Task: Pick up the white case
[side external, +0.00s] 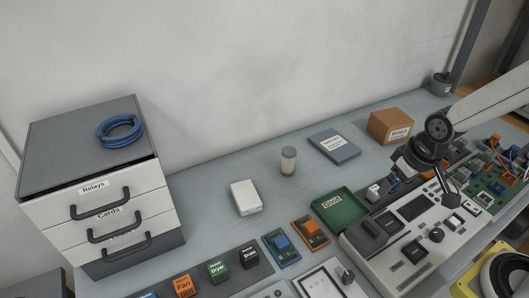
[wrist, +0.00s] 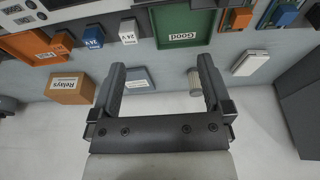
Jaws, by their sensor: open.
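The white case (side external: 246,197) lies flat on the grey table, left of the green tray, in the side view. It also shows in the wrist view (wrist: 250,63) at the upper right, beyond the right finger. My gripper (side external: 453,192) is over the control panel at the right in the side view, well apart from the case. In the wrist view my gripper (wrist: 160,78) has its two fingers spread wide with nothing held between them.
A green tray (side external: 340,211) marked Good, a jar (side external: 288,161), a blue-grey book-like box (side external: 334,146) and a cardboard box (side external: 390,126) stand near the case. A drawer cabinet (side external: 95,180) is at the left. The table around the case is clear.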

